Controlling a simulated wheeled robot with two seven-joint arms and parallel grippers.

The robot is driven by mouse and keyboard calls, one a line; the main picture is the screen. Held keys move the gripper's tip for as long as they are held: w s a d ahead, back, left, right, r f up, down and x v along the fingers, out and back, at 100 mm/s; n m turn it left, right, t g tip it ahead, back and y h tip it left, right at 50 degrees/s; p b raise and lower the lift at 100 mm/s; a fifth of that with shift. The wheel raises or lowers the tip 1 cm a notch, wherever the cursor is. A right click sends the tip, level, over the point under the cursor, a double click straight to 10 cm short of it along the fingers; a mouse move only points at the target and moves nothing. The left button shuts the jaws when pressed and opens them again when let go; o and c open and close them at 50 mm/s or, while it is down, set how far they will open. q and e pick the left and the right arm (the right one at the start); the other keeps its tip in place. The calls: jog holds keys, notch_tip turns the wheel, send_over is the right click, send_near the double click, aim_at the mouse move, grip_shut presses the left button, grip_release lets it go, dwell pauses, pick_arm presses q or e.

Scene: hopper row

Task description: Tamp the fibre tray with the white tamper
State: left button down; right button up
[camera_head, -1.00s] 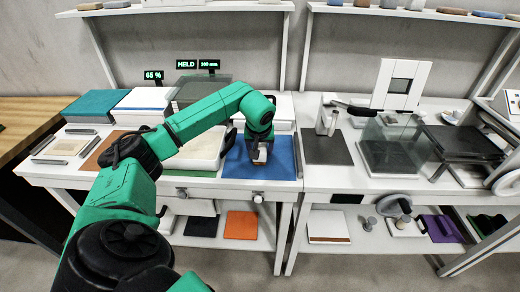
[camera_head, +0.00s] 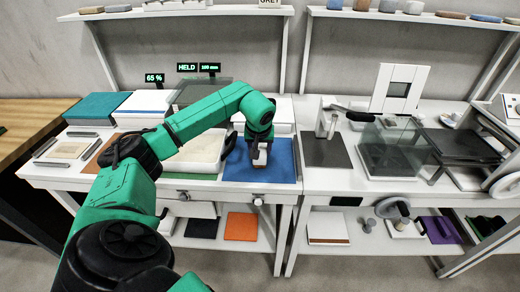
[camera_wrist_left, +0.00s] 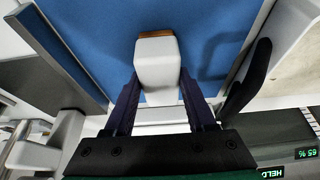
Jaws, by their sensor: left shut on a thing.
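My left gripper (camera_head: 261,153) is over the blue mat (camera_head: 284,172), pointing down. It is shut on the white tamper (camera_wrist_left: 157,66), a pale block with a brown strip at its far end, which shows between the two fingers in the left wrist view. In the head view the gripper mostly hides the tamper, and I cannot tell whether it touches the mat. The fibre tray (camera_head: 206,169), a white-rimmed tray with cream contents, lies left of the gripper on a green mat. My forearm covers part of it. My right gripper is not in view.
A black curved handle (camera_wrist_left: 248,80) stands close beside the gripper, between the blue mat and the tray. A dark grey mat (camera_head: 325,152) lies to the right, then a clear-sided box (camera_head: 390,150). Displays reading 65 % (camera_head: 155,78) and HELD (camera_head: 187,68) stand behind.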

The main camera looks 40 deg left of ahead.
pick_arm(q)
jog(key=shift+r+p, duration=2.75)
jog(key=shift+r, duration=0.35)
jog(key=shift+f, duration=0.1)
